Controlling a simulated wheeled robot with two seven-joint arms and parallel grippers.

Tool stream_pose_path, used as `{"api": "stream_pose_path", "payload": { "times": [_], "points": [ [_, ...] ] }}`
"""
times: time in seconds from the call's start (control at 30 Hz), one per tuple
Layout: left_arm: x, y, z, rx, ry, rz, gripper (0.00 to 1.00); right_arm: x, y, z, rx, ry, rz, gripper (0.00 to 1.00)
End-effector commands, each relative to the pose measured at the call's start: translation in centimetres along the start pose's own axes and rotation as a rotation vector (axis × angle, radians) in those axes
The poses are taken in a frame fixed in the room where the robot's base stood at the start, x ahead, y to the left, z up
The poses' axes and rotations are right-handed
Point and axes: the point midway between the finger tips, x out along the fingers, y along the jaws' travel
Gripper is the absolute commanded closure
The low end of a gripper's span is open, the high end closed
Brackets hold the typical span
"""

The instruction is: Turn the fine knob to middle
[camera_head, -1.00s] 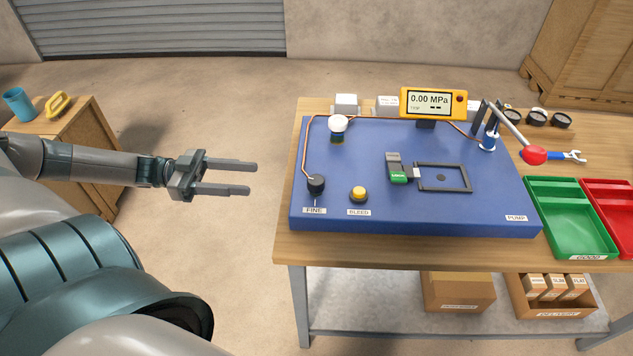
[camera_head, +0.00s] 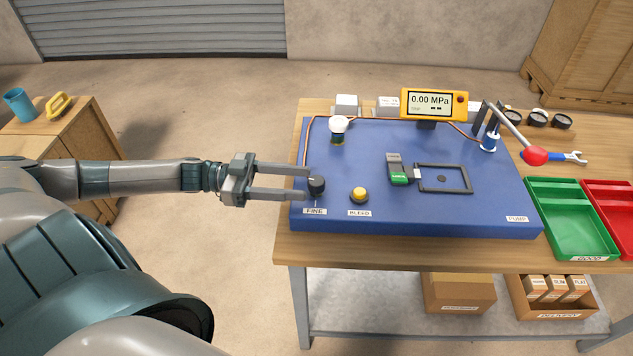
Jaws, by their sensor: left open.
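The fine knob (camera_head: 317,186) is a small black knob at the front left of the blue panel (camera_head: 400,217), behind the white FINE label (camera_head: 314,211). A pale pointer line runs from it toward the label. My left gripper (camera_head: 306,183) is open, and its two fingers reach in from the left. The fingertips are right at the knob's left side in this view; whether they touch it I cannot tell. The far finger partly hides the panel behind the knob. My right gripper is not in view.
The yellow bleed button (camera_head: 359,195) stands just right of the knob. A white-topped fitting (camera_head: 338,126) rises behind it. The gauge (camera_head: 434,104) reads 0.00 MPa. A red-ended pump lever (camera_head: 535,156) and green tray (camera_head: 570,240) are at the right.

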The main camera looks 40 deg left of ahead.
Motion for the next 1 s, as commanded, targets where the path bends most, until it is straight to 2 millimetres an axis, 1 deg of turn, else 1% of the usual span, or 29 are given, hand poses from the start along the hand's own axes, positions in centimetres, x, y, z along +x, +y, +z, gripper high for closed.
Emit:
{"api": "stream_pose_path", "payload": {
  "times": [0.03, 0.2, 0.4, 0.57, 0.83, 0.87, 0.9, 0.97, 1.0],
  "points": [
    [0.8, 0.0, -0.2, 0.002, 0.005, 0.000, 0.51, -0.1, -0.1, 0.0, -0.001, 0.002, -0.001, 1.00],
    [3.0, 0.0, -0.2, 0.002, 0.004, 0.001, 0.51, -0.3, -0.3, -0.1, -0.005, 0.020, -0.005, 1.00],
    [4.7, 0.0, -0.1, 0.002, 0.002, 0.000, 0.51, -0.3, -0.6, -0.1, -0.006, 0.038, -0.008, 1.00],
    [5.2, 0.0, -0.1, 0.000, 0.001, 0.000, 0.51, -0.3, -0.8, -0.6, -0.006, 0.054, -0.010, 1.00],
    [5.2, 0.0, 0.0, 0.000, 0.000, 0.000, 0.51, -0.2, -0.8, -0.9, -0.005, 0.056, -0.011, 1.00],
    [5.2, 0.0, 0.0, 0.000, 0.000, 0.000, 0.58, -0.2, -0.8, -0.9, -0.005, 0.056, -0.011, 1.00],
    [5.2, 0.0, 0.0, 0.000, 0.000, 0.000, 0.68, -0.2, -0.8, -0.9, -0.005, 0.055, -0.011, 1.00],
    [5.2, 0.0, 0.0, 0.000, 0.000, 0.000, 0.82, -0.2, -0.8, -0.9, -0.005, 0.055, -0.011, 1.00],
    [5.2, 0.0, 0.0, 0.000, 0.000, 0.000, 0.92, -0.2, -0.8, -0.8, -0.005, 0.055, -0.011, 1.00]
  ]
}}
